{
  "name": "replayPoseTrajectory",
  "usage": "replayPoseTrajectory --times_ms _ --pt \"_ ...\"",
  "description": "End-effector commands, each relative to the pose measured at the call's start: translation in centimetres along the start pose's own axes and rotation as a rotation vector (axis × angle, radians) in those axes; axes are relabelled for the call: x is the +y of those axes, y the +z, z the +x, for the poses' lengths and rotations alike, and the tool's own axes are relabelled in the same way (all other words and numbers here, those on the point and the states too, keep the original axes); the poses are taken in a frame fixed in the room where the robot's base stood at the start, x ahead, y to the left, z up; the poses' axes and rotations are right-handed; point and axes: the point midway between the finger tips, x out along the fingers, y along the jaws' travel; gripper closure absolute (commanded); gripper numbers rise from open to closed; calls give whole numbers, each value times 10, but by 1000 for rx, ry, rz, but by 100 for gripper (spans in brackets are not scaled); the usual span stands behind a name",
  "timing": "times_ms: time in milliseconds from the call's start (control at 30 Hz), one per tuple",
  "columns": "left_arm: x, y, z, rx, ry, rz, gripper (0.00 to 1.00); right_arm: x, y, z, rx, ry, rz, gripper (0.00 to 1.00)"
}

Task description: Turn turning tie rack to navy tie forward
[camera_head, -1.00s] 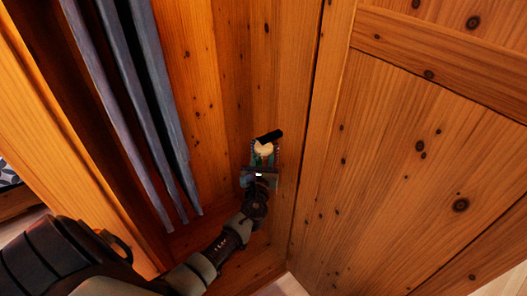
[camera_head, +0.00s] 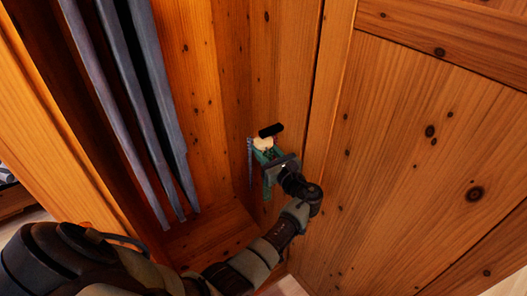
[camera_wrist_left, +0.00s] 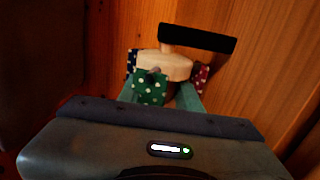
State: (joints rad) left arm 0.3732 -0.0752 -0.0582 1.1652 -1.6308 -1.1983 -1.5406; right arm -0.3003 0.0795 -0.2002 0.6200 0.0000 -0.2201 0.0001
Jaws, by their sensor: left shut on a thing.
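The turning tie rack (camera_head: 264,143) is a pale wooden hub on a black bar, mounted inside the wooden wardrobe; the hub (camera_wrist_left: 165,66) also shows in the left wrist view. A green tie with white dots (camera_wrist_left: 149,88) hangs on the side facing my wrist camera. The navy dotted tie (camera_wrist_left: 130,62) shows at the hub's left, and in the head view as a narrow bluish strip (camera_head: 250,158). A dark red dotted tie (camera_wrist_left: 202,75) is at the right. My left gripper (camera_head: 266,156) is shut on the rack, its teal fingers either side of the green tie; the exact contact is partly hidden.
Long grey-blue hanging strips (camera_head: 130,100) fill the left of the wardrobe. A knotty wooden panel (camera_head: 430,160) stands close on the right of my left forearm. The wardrobe floor (camera_head: 210,235) below is bare.

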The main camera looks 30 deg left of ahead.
Motion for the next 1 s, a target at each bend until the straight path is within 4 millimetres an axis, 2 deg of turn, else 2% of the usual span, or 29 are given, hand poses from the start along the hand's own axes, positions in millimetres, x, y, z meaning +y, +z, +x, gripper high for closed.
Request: replayPoseTrajectory --times_ms 467,500,567,867,1000 --pt "0 0 0 0 12 0 100 0 0 1 0 0 0 57" --pt "0 0 0 0 12 0 58 0 0 1 0 0 0 57" --pt "0 0 0 0 12 0 44 0 0 1 0 0 0 57" --pt "0 0 0 0 12 0 44 0 0 1 0 0 0 57" --pt "0 1 -12 2 12 1 44 0 0 -4 0 0 0 57"
